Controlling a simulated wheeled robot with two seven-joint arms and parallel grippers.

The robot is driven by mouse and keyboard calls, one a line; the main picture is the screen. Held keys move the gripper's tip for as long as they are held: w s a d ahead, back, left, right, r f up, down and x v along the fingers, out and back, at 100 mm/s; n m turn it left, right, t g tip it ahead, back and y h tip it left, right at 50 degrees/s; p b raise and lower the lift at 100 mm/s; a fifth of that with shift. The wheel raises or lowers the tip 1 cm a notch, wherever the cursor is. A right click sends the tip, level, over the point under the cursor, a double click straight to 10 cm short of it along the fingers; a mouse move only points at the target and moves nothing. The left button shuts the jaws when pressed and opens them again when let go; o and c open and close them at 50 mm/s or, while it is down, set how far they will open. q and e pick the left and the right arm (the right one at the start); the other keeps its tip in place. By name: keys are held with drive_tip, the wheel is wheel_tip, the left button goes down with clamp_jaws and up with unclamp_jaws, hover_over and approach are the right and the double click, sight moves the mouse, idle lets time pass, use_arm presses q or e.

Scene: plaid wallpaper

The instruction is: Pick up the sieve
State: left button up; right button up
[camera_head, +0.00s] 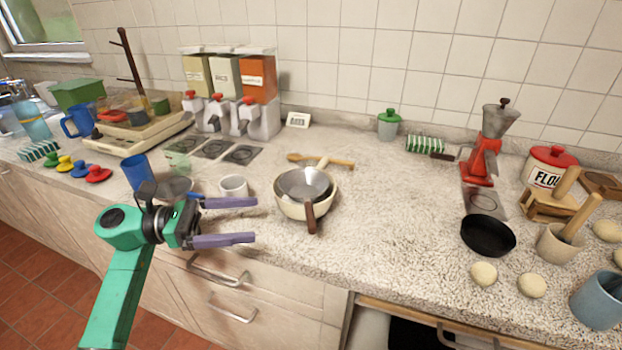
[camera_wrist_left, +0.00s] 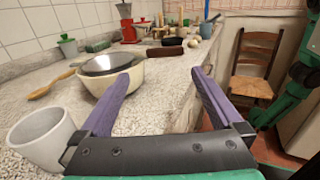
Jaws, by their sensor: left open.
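The sieve (camera_head: 303,183) is a metal mesh bowl with a brown handle. It rests in a cream bowl (camera_head: 291,208) near the front of the counter, with its handle over the front rim. In the left wrist view the sieve (camera_wrist_left: 108,64) shows ahead and to the left, inside the cream bowl (camera_wrist_left: 132,75). My left gripper (camera_head: 254,220) is open and empty, with its purple fingers pointing right. It is to the left of the bowl and handle, apart from the handle in the head view. My right gripper is not in view.
A white mug (camera_head: 233,187) stands close behind my left gripper. A wooden spoon (camera_head: 322,161) lies behind the bowl. A black pan (camera_head: 488,235) and a red grinder (camera_head: 484,155) are further right. The counter between bowl and pan is clear.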

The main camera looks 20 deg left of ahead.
use_arm(q)
drive_tip(key=p, duration=0.2)
approach(306, 214)
drive_tip(key=d, duration=0.2)
drive_tip(key=shift+w+d+r, duration=0.15)
drive_tip(key=shift+d+r, duration=0.1)
drive_tip(key=shift+r, duration=0.15)
drive_tip(key=shift+x, duration=1.05)
drive_tip(key=w+d+p, duration=0.2)
drive_tip(key=d+p, duration=0.1)
drive_tip(key=shift+w+d, duration=0.15)
drive_tip(key=shift+w, duration=0.1)
drive_tip(key=shift+w+d+f+p, duration=0.15)
drive_tip(key=shift+d, duration=0.4)
drive_tip(key=shift+w+d+f+p, duration=0.15)
drive_tip(key=shift+w+d, duration=0.05)
drive_tip(key=shift+d, duration=0.35)
drive_tip(key=shift+d+f, duration=0.1)
drive_tip(key=shift+f, duration=0.1)
drive_tip(key=c, duration=1.3)
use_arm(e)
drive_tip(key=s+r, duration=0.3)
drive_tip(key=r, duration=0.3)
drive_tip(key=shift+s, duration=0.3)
